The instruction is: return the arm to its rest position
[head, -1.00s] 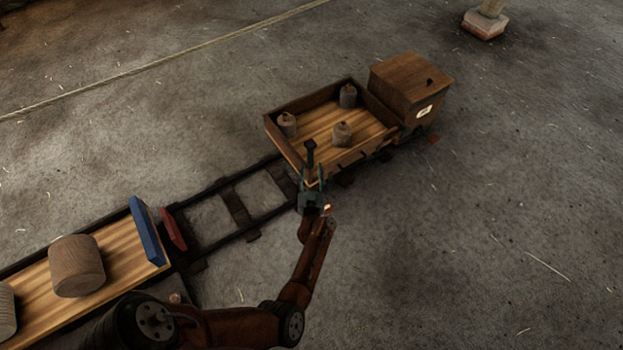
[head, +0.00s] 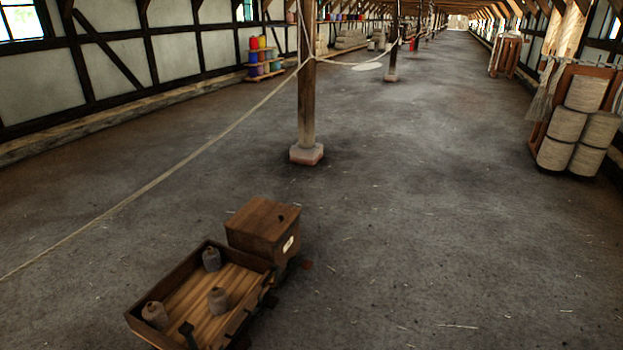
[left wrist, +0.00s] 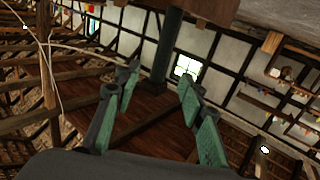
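My left gripper (left wrist: 160,85) shows only in the left wrist view. Its two fingers with green pads stand apart, and I see nothing gripped. A dark post (left wrist: 168,45) appears between and beyond the fingertips, beside a brown wooden part (left wrist: 212,10) at the top edge. I cannot tell whether a finger touches the post. Neither arm shows in the head view, and my right gripper is in no view.
The wagon's bed holds three small grey-brown weights (head: 218,300), and a boxy wooden cab (head: 262,227) stands at its far end. A timber post (head: 307,80) on a pale base rises beyond. A rope (head: 150,187) crosses at left. Open floor lies between.

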